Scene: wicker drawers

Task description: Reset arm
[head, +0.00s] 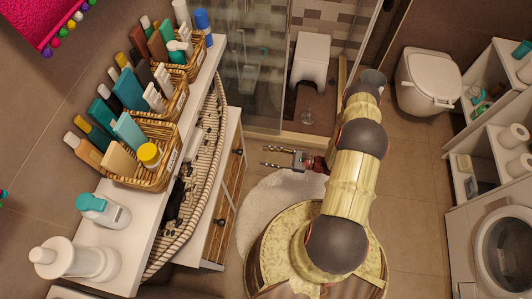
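My arm rises from my round base at the lower middle of the head view and bends over to the left near its top. My gripper (277,157) points left, above the floor near the white rug. Its two fingers are apart with nothing between them. The wicker drawers (214,240) stand to the left of my gripper, with wooden fronts and dark knobs. The fronts look closed.
A white counter (139,213) with wicker baskets (152,178) of bottles runs along the left. A glass shower (262,65) with a white stool (309,58) is behind. A toilet (428,82), shelves (481,127) and washing machine (507,250) stand right. Some floor is clear between.

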